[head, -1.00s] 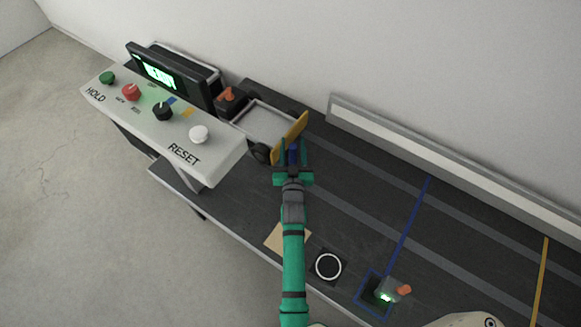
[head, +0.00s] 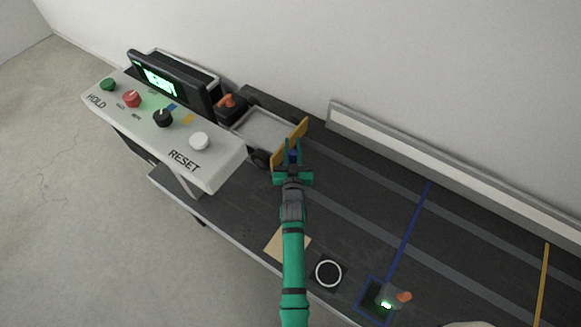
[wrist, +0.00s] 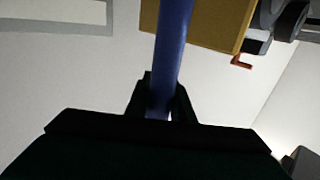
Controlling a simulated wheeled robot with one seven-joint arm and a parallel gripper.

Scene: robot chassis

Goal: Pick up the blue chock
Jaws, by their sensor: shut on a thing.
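The blue chock (wrist: 172,50) is a blue bar that stands up between the fingers of my gripper (wrist: 160,100) in the wrist view. My gripper is shut on it. In the head view my green gripper (head: 292,155) is close to the yellow plate on the cart's end, and only a small dark blue bit of the chock (head: 293,157) shows between the fingers. In the wrist view the bar runs out past the top edge, so its far end is hidden.
A cart (head: 262,130) with a yellow end plate (head: 298,136) stands just beyond my gripper. A control panel (head: 165,120) with knobs and a lit screen is at the left. A light rail (head: 430,165) runs along the wall. The dark track to the right is largely clear.

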